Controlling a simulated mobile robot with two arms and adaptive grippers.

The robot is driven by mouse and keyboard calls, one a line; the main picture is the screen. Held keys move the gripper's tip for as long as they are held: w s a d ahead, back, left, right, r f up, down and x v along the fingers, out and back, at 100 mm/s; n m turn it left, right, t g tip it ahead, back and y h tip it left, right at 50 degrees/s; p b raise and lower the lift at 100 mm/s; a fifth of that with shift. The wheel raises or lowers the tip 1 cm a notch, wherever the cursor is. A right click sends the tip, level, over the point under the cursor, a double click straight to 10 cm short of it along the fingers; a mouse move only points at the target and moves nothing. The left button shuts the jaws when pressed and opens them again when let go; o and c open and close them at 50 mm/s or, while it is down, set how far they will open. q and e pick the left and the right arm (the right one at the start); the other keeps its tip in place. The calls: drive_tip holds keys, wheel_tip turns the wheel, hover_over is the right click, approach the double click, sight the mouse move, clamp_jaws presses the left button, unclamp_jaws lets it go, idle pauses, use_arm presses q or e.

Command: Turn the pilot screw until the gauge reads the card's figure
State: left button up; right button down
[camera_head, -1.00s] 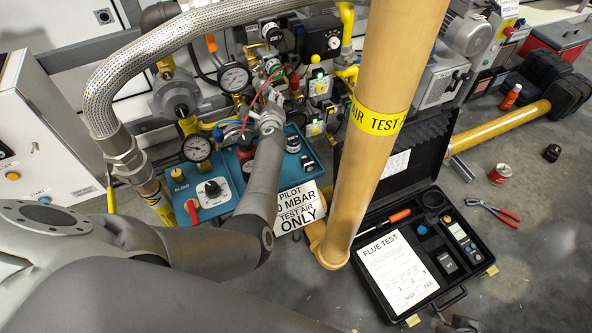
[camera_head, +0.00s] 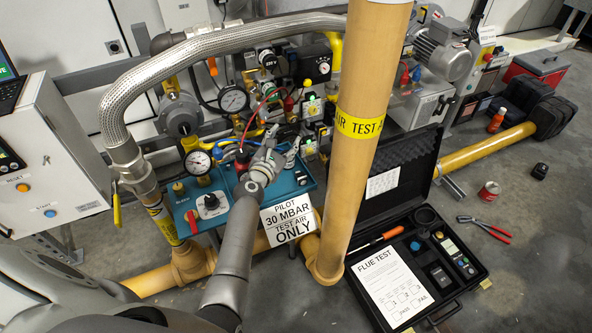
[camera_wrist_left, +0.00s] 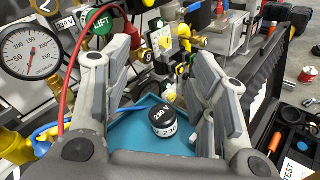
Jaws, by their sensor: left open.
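The card (camera_head: 290,217) reads "PILOT 30 MBAR TEST AIR ONLY" and hangs at the front of the teal tray (camera_head: 308,183). Two round white gauges stand behind the tray: an upper one (camera_head: 233,98) and a lower one (camera_head: 198,162). A large gauge (camera_wrist_left: 30,55) fills the left of the left wrist view; I cannot tell its exact reading. My left gripper (camera_head: 276,150) is open over the tray's right part. In the left wrist view its fingers (camera_wrist_left: 155,60) are spread and empty, with a black "230 V" cap (camera_wrist_left: 163,120) below between them. I cannot identify the pilot screw. My right gripper is out of view.
A thick yellow pipe (camera_head: 352,170) stands upright right of the tray. A braided hose (camera_head: 115,105) arches over the left side. An open flue test case (camera_head: 455,290) lies on the floor at right. Red-handled pliers (camera_head: 485,228) and a can (camera_head: 489,190) lie beyond.

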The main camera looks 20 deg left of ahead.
use_arm(q)
drive_tip(key=s+d+f+m+g+h, duration=0.2)
drive_tip(key=s+d+m+h, duration=0.2)
drive_tip(key=s+d+m, duration=0.3)
drive_tip(key=shift+m+g, duration=0.3)
drive_tip(key=shift+m, duration=2.1)
drive_tip(key=shift+f, duration=0.1)
